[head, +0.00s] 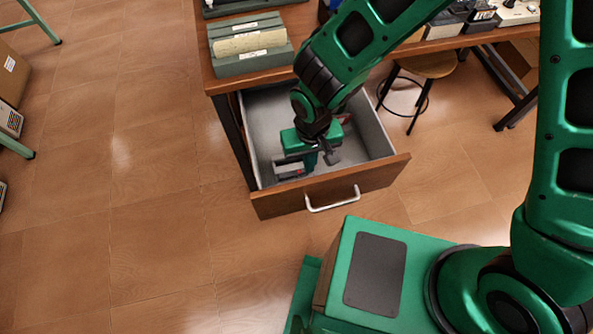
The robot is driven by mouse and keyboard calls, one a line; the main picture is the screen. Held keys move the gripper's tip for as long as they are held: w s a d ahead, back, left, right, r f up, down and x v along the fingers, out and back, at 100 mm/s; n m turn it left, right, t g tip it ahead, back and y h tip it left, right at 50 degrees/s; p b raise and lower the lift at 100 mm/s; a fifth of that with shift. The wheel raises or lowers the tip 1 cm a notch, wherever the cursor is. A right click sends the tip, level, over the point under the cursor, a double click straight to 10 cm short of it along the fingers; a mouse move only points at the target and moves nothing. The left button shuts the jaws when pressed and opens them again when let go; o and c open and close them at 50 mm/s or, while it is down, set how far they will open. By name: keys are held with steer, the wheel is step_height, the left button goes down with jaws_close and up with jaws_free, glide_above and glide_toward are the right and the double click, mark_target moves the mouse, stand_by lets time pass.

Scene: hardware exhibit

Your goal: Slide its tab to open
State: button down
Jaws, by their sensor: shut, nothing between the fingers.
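My gripper (329,156) is down inside an open drawer (376,137) below the table's front edge. Its fingers look shut and empty, pointing down. A small grey-and-dark item with a red part (290,169) lies in the drawer, just left of the fingers near the drawer's front. My gripper and wrist partly cover it, so I cannot tell whether they touch it or make out a tab on it. A small red bit (346,118) shows behind my wrist; I cannot tell what it is.
The drawer's wooden front has a pale handle (333,199). Its side walls stand close around my gripper. On the table (222,84) sits a green-grey labelled block (248,44), with several devices farther right. A stool (428,65) stands right of the drawer.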

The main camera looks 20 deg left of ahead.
steer(key=shift+s+a, duration=0.35)
steer(key=shift+a, duration=0.1)
steer(key=shift+w+d, duration=0.2)
steer(key=shift+d, duration=0.05)
stand_by(0.8)
steer(key=shift+r, duration=0.1)
step_height(320, 180, up, 7)
stand_by(0.7)
stand_by(0.4)
